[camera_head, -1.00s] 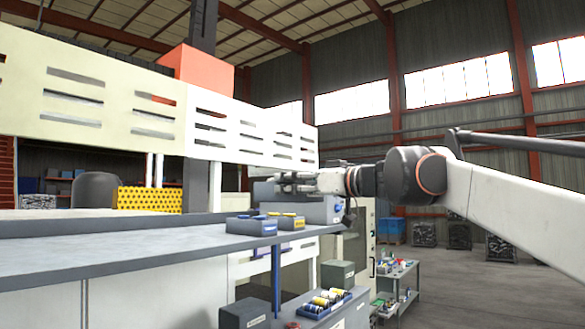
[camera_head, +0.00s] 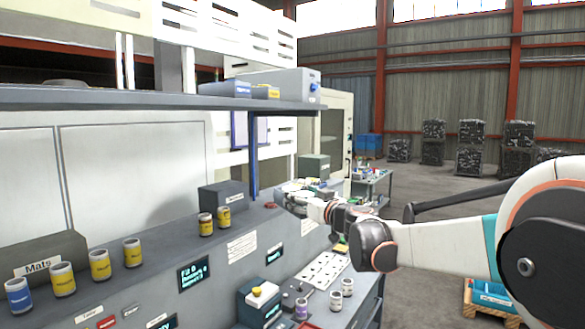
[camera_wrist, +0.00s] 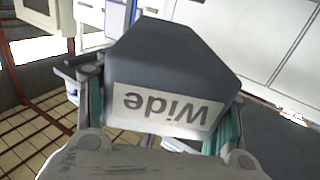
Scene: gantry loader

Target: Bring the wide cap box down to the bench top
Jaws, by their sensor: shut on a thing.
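The wide cap box (camera_wrist: 170,65) is a dark grey box with a white label reading "Wide", upside down in the wrist view. My gripper (camera_wrist: 165,115) is shut on it, with a finger at each side. In the head view my gripper (camera_head: 291,196) is beyond the bench (camera_head: 170,245) controls, lower than the shelf. I cannot clearly pick out the held box there, nor tell whether it touches a surface.
The shelf (camera_head: 120,98) carries a blue-labelled box (camera_head: 229,89), a yellow-labelled box (camera_head: 265,91) and a grey unit. A grey box (camera_head: 223,195) and several cans stand on the bench. Another grey box (camera_head: 313,168) is near my gripper. Open floor lies at right.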

